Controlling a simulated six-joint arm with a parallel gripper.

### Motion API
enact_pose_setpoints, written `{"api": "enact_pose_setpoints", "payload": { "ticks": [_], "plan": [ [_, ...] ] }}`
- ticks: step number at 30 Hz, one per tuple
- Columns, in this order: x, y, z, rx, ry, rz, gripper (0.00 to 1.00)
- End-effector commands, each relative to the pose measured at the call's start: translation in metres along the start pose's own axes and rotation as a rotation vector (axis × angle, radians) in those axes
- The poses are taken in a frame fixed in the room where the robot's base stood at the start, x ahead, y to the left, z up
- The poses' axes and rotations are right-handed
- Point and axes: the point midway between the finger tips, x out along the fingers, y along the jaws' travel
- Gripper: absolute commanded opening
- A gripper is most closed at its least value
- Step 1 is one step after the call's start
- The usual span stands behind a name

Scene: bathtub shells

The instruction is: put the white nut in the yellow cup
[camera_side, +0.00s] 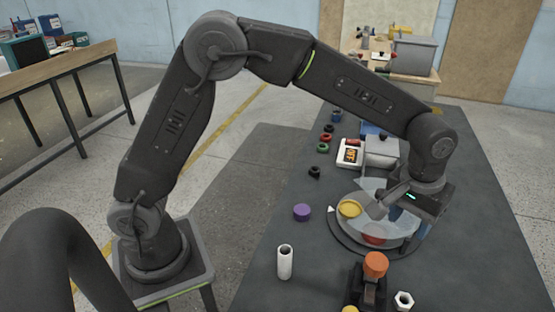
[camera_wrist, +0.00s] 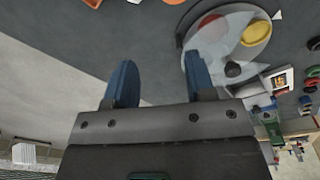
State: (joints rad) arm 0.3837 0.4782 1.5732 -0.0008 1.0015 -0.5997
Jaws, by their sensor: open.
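The white nut (camera_side: 404,300) lies on the dark table near the front edge of the side view, right of a black stand. In the wrist view I cannot identify it surely. The yellow cup (camera_side: 350,208) sits at the left part of a round plate with pale clear sectors; the wrist view shows it at upper right (camera_wrist: 256,32). My gripper (camera_wrist: 160,78) is open, with nothing between its blue fingers. In the side view my gripper is over the right part of the round plate, right of the yellow cup and behind the nut; its fingertips are partly hidden.
The round plate (camera_side: 341,232) also carries a red piece (camera_side: 374,239). An orange-topped black stand (camera_side: 376,265) is left of the nut. A white tube (camera_side: 285,262) and purple disc (camera_side: 302,212) stand at left. A device with an orange display (camera_side: 351,155) is behind.

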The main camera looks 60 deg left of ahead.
Motion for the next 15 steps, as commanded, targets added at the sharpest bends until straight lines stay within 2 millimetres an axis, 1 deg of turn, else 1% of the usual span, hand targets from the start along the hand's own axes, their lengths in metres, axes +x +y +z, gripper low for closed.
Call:
{"api": "enact_pose_setpoints", "payload": {
  "ticks": [1, 3, 5, 6, 8, 10, 12, 15],
  "plan": [
    [-0.025, -0.019, 0.004, 0.006, 0.029, 0.015, 0.5],
    [-0.05, -0.043, 0.012, 0.027, 0.062, 0.029, 0.5],
    [-0.069, -0.063, 0.022, 0.044, 0.092, 0.039, 0.5],
    [-0.08, -0.076, 0.029, 0.056, 0.112, 0.044, 0.5],
    [-0.096, -0.096, 0.042, 0.074, 0.145, 0.051, 0.5],
    [-0.11, -0.118, 0.059, 0.094, 0.182, 0.055, 0.5],
    [-0.121, -0.138, 0.077, 0.113, 0.22, 0.056, 0.5],
    [-0.13, -0.165, 0.104, 0.143, 0.277, 0.052, 0.5]
  ]
}}
